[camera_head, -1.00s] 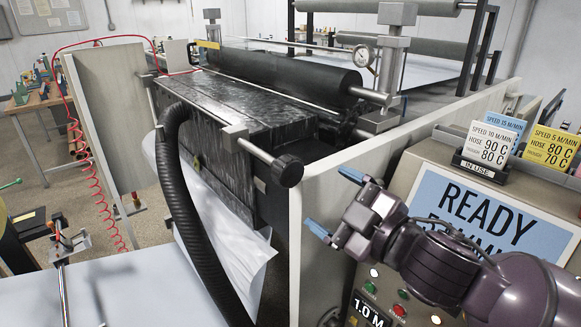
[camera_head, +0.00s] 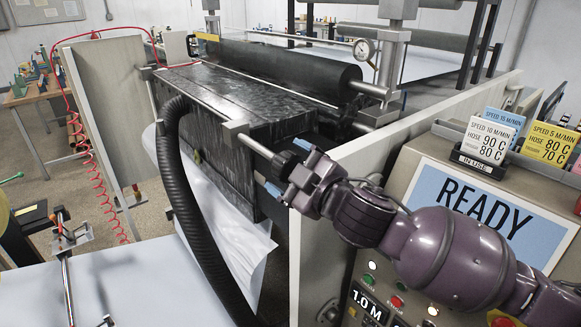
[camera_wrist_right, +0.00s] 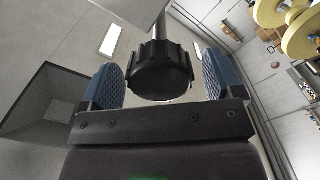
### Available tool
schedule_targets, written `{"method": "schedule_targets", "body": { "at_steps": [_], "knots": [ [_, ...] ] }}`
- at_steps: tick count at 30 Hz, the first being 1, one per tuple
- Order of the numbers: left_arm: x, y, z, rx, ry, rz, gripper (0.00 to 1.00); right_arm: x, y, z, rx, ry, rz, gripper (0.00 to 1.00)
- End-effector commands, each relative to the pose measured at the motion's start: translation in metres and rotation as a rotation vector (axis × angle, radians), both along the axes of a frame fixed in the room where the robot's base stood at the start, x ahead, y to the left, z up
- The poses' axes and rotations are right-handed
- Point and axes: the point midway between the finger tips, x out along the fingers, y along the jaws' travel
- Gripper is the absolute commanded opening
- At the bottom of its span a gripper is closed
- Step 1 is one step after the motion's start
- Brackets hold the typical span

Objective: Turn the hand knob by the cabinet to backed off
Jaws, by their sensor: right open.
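The black hand knob (camera_head: 284,165) sits on the end of a metal rod at the front of the coating machine, by the cabinet (camera_head: 440,190). In the head view my right gripper (camera_head: 284,167) is at the knob and partly covers it. In the right wrist view the ribbed knob (camera_wrist_right: 158,75) lies between the two blue finger pads of my right gripper (camera_wrist_right: 160,85). The jaws are open, with a gap visible on both sides of the knob. My left gripper is not in view.
A light panel (camera_head: 350,170) stands close beside my right arm. A black corrugated hose (camera_head: 185,200) hangs left of the knob. Speed cards (camera_head: 488,140) stand in a holder on the cabinet. A white table (camera_head: 130,290) is at the lower left.

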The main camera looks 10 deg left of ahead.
Motion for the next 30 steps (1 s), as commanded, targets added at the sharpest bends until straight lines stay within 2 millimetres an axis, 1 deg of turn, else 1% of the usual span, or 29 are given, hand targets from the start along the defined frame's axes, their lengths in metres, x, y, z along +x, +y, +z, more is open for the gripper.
{"method": "schedule_targets", "body": {
  "at_steps": [5, 12, 15, 23, 30],
  "knots": [
    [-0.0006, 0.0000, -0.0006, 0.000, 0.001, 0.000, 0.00, -0.0001, 0.0001, 0.0000, 0.000, 0.000, 0.000, 0.86],
    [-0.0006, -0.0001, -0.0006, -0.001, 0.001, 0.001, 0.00, -0.0002, -0.0001, 0.0001, 0.000, 0.000, 0.000, 0.50],
    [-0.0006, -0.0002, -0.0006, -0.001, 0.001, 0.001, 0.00, -0.0002, -0.0001, 0.0001, 0.000, 0.000, 0.000, 0.37],
    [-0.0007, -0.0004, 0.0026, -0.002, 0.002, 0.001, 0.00, -0.0004, 0.0001, 0.0005, 0.023, 0.031, 0.001, 0.37],
    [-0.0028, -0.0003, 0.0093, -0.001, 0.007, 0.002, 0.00, -0.0007, 0.0003, 0.0011, 0.108, 0.138, 0.001, 0.37]
  ]
}}
